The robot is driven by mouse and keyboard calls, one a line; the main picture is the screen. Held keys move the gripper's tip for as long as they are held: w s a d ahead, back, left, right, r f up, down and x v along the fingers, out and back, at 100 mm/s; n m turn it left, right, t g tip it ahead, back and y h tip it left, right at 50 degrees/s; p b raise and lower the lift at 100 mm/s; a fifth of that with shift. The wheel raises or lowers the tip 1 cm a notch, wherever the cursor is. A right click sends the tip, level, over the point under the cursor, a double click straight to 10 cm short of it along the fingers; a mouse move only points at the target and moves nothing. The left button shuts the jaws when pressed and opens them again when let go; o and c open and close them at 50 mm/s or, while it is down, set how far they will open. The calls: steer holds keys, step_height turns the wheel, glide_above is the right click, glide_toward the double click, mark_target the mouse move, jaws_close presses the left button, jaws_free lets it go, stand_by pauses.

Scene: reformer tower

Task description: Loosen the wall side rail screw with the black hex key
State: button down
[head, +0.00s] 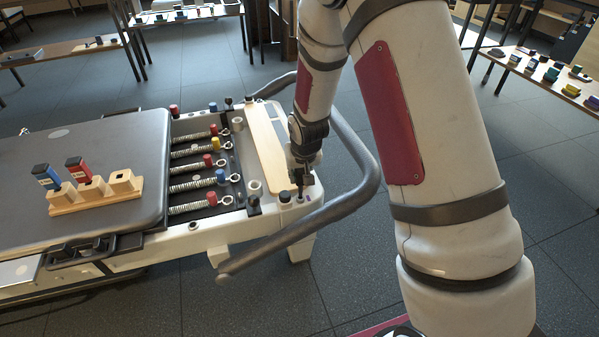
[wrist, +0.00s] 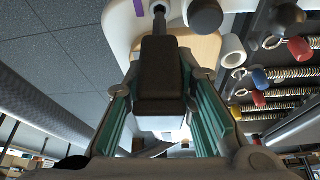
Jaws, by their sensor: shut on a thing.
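My gripper (head: 303,178) is at the near right corner of the reformer's end frame, pointing down. In the wrist view my gripper (wrist: 161,88) is shut on the black hex key (wrist: 162,70), whose block-like handle sits between the green-padded fingers. The key's dark shaft (wrist: 159,10) runs to the white frame at the top of the wrist view, beside a purple mark (wrist: 138,7). The key (head: 301,190) looks upright in the head view. The shaft's tip and the wall side rail screw are too small or hidden to tell whether they are engaged.
A wooden holder (head: 98,195) on the grey carriage (head: 100,150) carries a blue key (head: 46,177) and a red key (head: 78,170); its right socket is empty. A dark curved bar (head: 350,185) passes close around my gripper. Springs (head: 195,170) lie to the left.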

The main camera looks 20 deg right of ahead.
steer(key=shift+f+b, duration=0.95)
steer(key=shift+f, duration=0.2)
stand_by(0.4)
steer(key=shift+n+y+p, duration=0.3)
steer(key=shift+n+p, duration=0.05)
steer(key=shift+n, duration=0.45)
steer(key=shift+a+n+y+p, duration=0.2)
steer(key=shift+n+y+p, duration=0.3)
steer(key=shift+n+p, duration=0.8)
steer(key=shift+n, duration=0.4)
steer(key=shift+s+a+n+g+y+p, duration=0.1)
steer(key=shift+n+g+y+p, duration=0.25)
steer(key=shift+n+p, duration=0.95)
steer(key=shift+s+a+n+g+y+p, duration=0.1)
steer(key=shift+n+g+y+p, duration=0.25)
steer(key=shift+n+p, duration=0.95)
steer(key=shift+s+a+n+g+y+p, duration=0.15)
steer(key=shift+n+g+y+p, duration=0.4)
steer(key=shift+n+p, duration=1.4)
steer(key=shift+m+p, duration=0.35)
steer(key=shift+m, duration=0.5)
